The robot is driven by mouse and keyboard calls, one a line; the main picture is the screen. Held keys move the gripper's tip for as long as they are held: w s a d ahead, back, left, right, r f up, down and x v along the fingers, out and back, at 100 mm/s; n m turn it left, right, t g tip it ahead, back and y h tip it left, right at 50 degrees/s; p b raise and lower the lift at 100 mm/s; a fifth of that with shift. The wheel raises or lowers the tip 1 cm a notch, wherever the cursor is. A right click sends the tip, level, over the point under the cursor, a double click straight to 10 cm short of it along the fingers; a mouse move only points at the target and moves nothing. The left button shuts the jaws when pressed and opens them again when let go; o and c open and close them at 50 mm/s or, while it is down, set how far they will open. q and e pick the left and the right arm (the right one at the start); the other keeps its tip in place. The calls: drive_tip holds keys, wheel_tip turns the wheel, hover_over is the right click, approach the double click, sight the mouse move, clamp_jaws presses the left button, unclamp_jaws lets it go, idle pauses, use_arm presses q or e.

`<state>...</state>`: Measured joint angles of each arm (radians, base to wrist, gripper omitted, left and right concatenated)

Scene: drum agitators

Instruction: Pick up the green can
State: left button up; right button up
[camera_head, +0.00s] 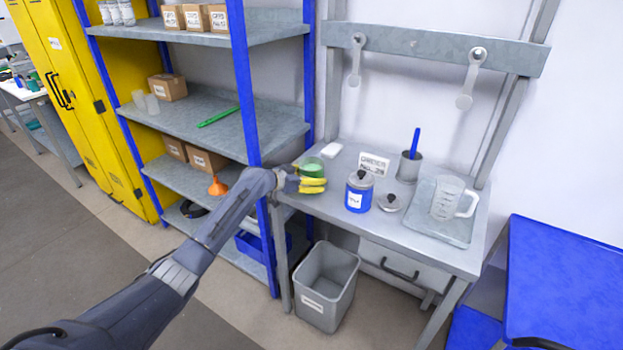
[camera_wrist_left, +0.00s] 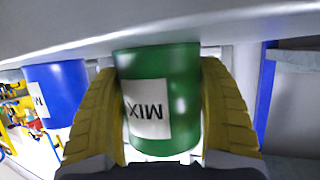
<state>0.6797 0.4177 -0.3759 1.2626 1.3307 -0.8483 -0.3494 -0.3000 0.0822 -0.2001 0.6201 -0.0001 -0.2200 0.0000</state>
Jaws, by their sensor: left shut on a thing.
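The green can (camera_head: 311,168) is at the left end of the grey workbench (camera_head: 400,250), partly hidden behind my left gripper (camera_head: 312,184). In the left wrist view the green can (camera_wrist_left: 158,95) has a white label reading MIX and sits between the two yellow fingers of the left gripper (camera_wrist_left: 160,120). The fingers are shut on its sides. I cannot tell whether the can touches the bench top. My right gripper is in neither view.
A blue can (camera_head: 359,191) stands to the right on the bench, with a loose lid (camera_head: 390,202), a cup with a blue handle (camera_head: 410,163) and a clear jug (camera_head: 447,198) beyond. A blue shelf post (camera_head: 245,90) rises left of the bench. A grey bin (camera_head: 326,285) stands below.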

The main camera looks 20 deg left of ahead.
use_arm(q)
drive_tip(key=shift+r, duration=0.1)
drive_tip(key=shift+c, duration=0.9)
drive_tip(key=shift+r, duration=0.2)
wheel_tip(320, 180, up, 19)
idle(1.1)
drive_tip(key=shift+r, duration=0.15)
